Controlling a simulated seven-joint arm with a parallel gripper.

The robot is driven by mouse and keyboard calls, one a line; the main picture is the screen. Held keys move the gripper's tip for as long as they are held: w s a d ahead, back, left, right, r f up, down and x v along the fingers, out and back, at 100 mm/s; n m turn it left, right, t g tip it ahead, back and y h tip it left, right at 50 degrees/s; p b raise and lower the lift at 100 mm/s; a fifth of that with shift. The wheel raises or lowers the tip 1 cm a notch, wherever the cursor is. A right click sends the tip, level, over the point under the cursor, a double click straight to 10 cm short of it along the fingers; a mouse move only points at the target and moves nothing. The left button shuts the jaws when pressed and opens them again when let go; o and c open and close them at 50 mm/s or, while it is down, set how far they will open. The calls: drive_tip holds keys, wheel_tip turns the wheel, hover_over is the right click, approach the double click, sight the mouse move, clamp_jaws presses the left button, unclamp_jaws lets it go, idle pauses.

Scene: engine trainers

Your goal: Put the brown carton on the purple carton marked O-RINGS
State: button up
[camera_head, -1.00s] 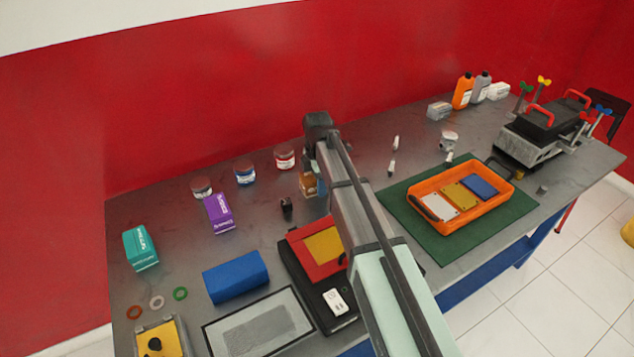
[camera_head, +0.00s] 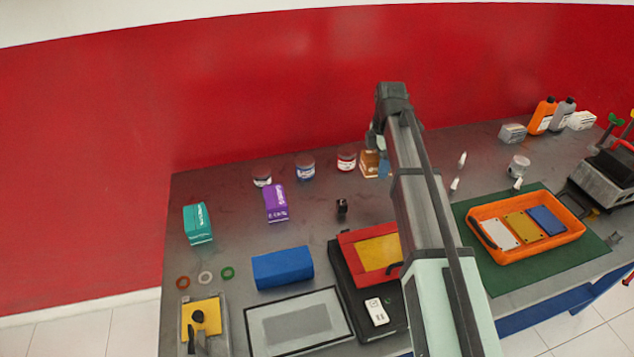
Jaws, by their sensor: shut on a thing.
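The brown carton (camera_head: 370,162) is beyond the arm, right of the red-labelled jar. My gripper (camera_head: 377,148) is shut on it from above and holds it a little above the bench; the arm hides part of the fingers and the carton's right side. The purple carton (camera_head: 275,203) lies on the bench to the left, in front of the jars, with white lettering too small to read surely. Its top is clear.
Several jars, including a blue-labelled jar (camera_head: 305,167) and a red-labelled jar (camera_head: 346,160), stand along the back between the cartons. A small black object (camera_head: 342,208) stands in front of them. A teal carton (camera_head: 198,223) is left of the purple one.

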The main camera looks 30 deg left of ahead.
drive_tip(key=s+a+r+n, duration=0.2)
drive_tip(key=s+a, duration=0.8)
drive_tip(key=a, duration=0.4)
wheel_tip(320, 180, up, 4)
drive_tip(key=m, duration=0.1)
hover_over(274, 195)
drive_tip(key=shift+d+f, duration=0.1)
drive_tip(key=shift+f, duration=4.65)
drive_tip(key=shift+f, duration=0.1)
drive_tip(key=o, duration=1.3)
drive_tip(key=shift+c, duration=0.2)
wheel_tip(274, 195, up, 12)
